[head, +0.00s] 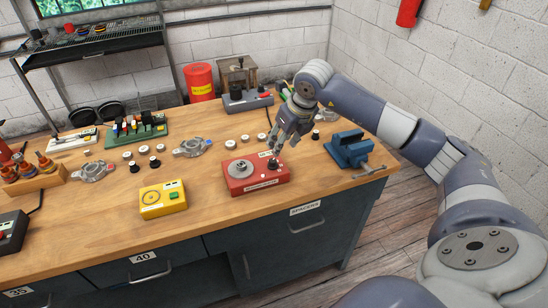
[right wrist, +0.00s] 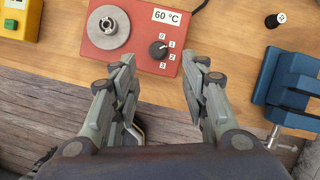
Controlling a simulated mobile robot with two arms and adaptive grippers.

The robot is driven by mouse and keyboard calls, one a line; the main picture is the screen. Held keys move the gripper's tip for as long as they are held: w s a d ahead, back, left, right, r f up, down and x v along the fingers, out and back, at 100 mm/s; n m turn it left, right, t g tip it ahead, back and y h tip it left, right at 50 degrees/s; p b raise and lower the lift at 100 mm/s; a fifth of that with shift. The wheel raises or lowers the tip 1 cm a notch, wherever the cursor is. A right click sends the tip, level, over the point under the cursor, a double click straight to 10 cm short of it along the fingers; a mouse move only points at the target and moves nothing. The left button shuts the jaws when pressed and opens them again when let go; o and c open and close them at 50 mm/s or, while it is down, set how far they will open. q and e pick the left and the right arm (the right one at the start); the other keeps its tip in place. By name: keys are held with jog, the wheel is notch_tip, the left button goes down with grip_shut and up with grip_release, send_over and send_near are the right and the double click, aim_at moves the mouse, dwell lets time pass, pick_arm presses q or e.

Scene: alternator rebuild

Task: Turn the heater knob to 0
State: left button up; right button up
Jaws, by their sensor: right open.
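The red heater (head: 258,183) sits on the workbench near its front edge, with a round metal plate on its left side. Its black knob (right wrist: 158,50) shows in the right wrist view beside the marks 0, 1, 2 and 3. The knob's pale pointer line seems to aim toward 1, but it is small. A label on the heater reads 60 °C. My right gripper (head: 277,146) is open over the knob end of the heater. My left gripper is out of view.
A blue vise (head: 350,150) stands right of the heater. A yellow box (head: 163,199) with a green button is to its left. Metal housings (head: 193,147) and small round parts lie behind. A red can (head: 200,82) stands at the back. Bare wood lies between the yellow box and heater.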

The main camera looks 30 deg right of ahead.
aim_at(273, 161)
jog(key=p+x, duration=0.2)
jog(key=x, duration=0.6)
jog(key=shift+w+a+f, duration=0.15)
jog(key=shift+a+f, duration=0.05)
jog(key=shift+f, duration=0.15)
jog(key=shift+p+x, duration=0.35)
jog(key=shift+x, duration=0.4)
jog(key=shift+c, duration=0.5)
grip_shut()
